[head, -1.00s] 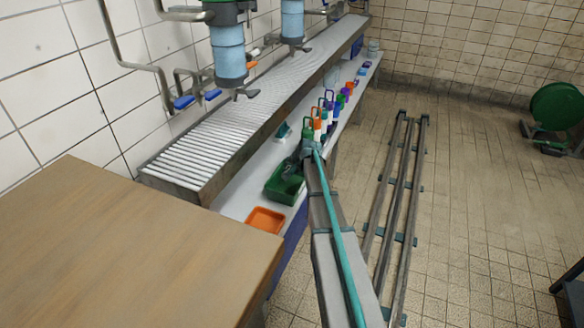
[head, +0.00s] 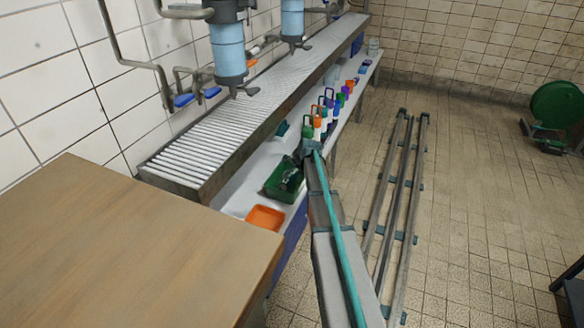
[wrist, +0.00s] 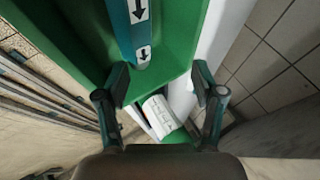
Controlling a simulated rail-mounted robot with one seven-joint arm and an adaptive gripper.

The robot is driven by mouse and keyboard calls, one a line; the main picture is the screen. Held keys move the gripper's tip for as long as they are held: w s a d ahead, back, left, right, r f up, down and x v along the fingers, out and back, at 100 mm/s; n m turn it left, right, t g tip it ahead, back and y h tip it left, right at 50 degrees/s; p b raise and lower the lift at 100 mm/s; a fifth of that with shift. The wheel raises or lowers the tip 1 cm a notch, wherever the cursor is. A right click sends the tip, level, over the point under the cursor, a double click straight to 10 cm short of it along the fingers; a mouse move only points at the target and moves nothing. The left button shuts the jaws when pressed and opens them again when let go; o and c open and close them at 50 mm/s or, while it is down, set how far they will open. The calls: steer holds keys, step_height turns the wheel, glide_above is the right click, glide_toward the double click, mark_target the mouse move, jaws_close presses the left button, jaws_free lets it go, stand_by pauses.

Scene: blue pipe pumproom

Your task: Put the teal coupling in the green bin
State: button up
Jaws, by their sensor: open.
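The green bin (head: 272,191) is on the white shelf below the roller conveyor and looks tilted in the head view. It fills the upper wrist view as green walls (wrist: 185,45). My gripper (wrist: 160,88) is open at the bin, its two fingers apart and nothing clearly held between them. Another small teal item (head: 283,129) lies on the shelf beyond the bin.
An orange tray (head: 265,218) stands in front of the bin. Several handled bottles (head: 322,115) line the shelf beyond it. A white labelled object (wrist: 160,116) shows between the fingers, its depth unclear. The conveyor (head: 215,135) borders the shelf's left; floor rails (head: 395,205) run at right.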

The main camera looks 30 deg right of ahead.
steer(key=shift+r, duration=0.5)
steer(key=p+v, duration=0.2)
steer(key=v, duration=1)
steer(key=s+a+f+n+g+y, duration=0.1)
steer(key=s+a+f+n+g, duration=0.15)
steer(key=s+a+f, duration=0.45)
steer(key=s+a+f+n+g, duration=0.2)
steer(key=s+a+f+g, duration=0.2)
steer(key=s+f, duration=0.65)
steer(key=s+a+f+n+g+y, duration=0.1)
steer(key=s+a+f+n+g, duration=0.15)
steer(key=s+a+f, duration=0.55)
steer(key=s+a+f+n+g, duration=0.1)
steer(key=s+a+f+g, duration=0.1)
steer(key=s, duration=1)
steer(key=s+a+f+n+g+h, duration=0.1)
steer(key=s+a+f+g, duration=0.2)
steer(key=s, duration=0.9)
steer(key=s+a+f+n+g+h, duration=0.1)
steer(key=s+a+f+n+g, duration=0.1)
steer(key=s, duration=1)
steer(key=shift+s+a+f+g, duration=0.2)
steer(key=shift+a+f+g, duration=0.3)
steer(key=shift+f, duration=0.2)
